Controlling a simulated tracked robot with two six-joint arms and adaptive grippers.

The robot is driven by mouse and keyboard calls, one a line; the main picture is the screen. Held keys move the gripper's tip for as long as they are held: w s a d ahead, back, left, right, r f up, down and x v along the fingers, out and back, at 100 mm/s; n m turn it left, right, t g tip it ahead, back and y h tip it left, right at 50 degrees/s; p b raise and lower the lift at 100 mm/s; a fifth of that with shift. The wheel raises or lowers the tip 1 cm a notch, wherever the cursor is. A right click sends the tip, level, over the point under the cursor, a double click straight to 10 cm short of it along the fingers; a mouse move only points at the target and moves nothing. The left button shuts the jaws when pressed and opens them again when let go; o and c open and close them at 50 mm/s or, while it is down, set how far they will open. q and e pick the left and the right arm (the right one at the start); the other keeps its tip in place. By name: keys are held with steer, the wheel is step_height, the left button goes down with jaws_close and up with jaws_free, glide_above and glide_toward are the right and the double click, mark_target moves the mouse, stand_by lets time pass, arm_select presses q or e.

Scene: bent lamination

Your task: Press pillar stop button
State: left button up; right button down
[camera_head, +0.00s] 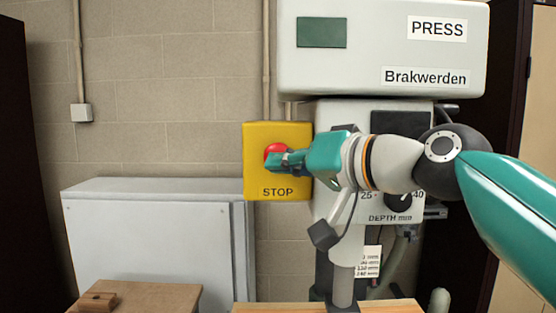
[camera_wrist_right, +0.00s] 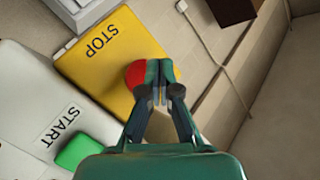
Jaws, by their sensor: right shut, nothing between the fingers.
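The red stop button (camera_head: 272,151) sits on a yellow box (camera_head: 258,181) marked STOP, beside the press (camera_head: 366,73). My right gripper (camera_head: 279,159) is shut and empty, its fingertips in front of the button and covering part of it. In the right wrist view the shut fingertips (camera_wrist_right: 159,75) overlap the red button (camera_wrist_right: 135,74) on the yellow box (camera_wrist_right: 105,55). I cannot tell whether they touch it or whether it is pushed in. My left gripper is not in view.
A green START button (camera_wrist_right: 77,151) is on the white panel (camera_wrist_right: 38,105) near the yellow box. A grey cabinet (camera_head: 152,235) stands left of the press. A small wooden table (camera_head: 145,297) with a brown block (camera_head: 97,301) is at lower left.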

steer(key=shift+s+b, duration=0.75)
steer(key=shift+s, duration=1.7)
